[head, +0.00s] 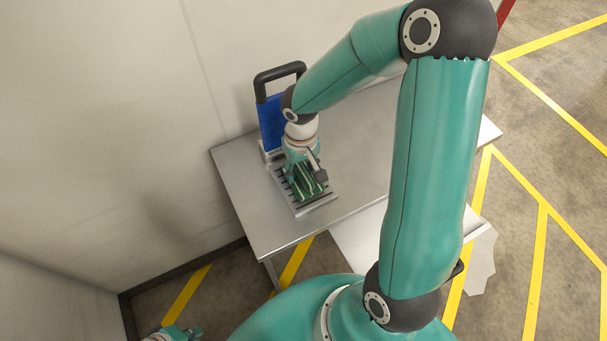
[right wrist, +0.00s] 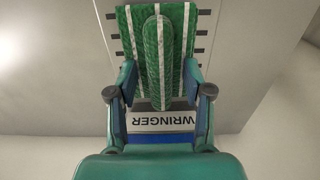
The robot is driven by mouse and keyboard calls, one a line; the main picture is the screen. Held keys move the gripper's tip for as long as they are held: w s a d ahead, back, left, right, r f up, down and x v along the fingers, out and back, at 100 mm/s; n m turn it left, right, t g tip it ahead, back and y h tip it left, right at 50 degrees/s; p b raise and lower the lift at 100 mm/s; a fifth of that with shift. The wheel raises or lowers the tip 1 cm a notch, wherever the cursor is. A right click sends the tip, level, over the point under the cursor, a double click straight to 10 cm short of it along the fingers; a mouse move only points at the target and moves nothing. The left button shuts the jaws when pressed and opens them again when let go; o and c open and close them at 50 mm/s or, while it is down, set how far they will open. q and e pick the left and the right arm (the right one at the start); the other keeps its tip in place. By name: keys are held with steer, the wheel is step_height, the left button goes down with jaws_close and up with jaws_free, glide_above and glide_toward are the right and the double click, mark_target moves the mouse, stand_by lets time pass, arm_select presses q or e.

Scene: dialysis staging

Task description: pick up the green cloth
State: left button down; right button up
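The green cloth (right wrist: 125,40) has white stripes and a raised rounded fold (right wrist: 165,50) along its middle. It lies on the slotted plate of the wringer (head: 318,204), and in the head view the cloth (head: 308,190) is partly hidden by my right gripper. My right gripper (head: 308,172) is right over the cloth, pointing down. In the right wrist view its two fingers (right wrist: 161,75) are spread on either side of the raised fold, with gaps between. My left gripper (head: 186,333) is at the bottom left edge, far from the table; its fingers are too small to judge.
The wringer has an upright blue panel (head: 270,122) and a black handle (head: 279,73) at the back, close to the wall. The metal table (head: 245,212) is otherwise bare. Yellow lines (head: 540,250) mark the floor to the right.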

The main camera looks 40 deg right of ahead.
mark_target(301, 169)
jaws_close()
steer(key=shift+r, duration=0.6)
step_height(301, 169, up, 19)
steer(key=shift+f, duration=0.1)
